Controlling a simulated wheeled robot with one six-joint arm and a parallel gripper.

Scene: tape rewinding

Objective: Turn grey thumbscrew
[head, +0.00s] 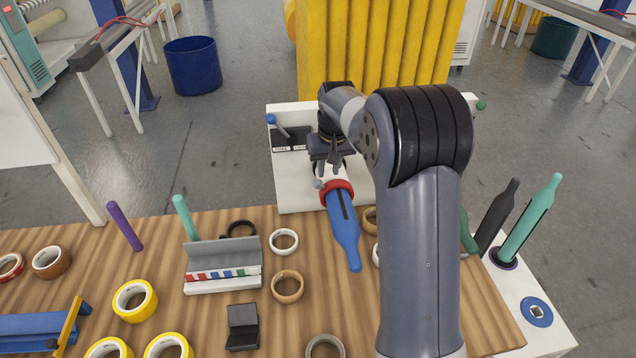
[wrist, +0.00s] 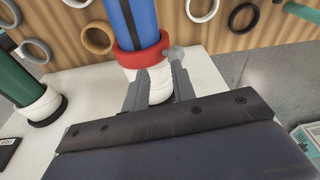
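The grey thumbscrew (head: 319,184) is a small round knob at the side of a red collar (head: 338,193) on a blue spindle (head: 343,228). The wrist view also shows the thumbscrew (wrist: 173,54), right of the red collar and close to the tip of my right-hand finger; I cannot tell whether they touch. My gripper (head: 325,165) is open, with its two fingers apart (wrist: 159,70). The white base (wrist: 160,86) of the blue spindle shows between and beyond the fingers. My arm hides part of the white panel in the head view.
Green and black spindles (head: 497,217) stand at the right. The wooden table (head: 185,310) holds several tape rolls, a grey holder (head: 222,264) and upright pegs.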

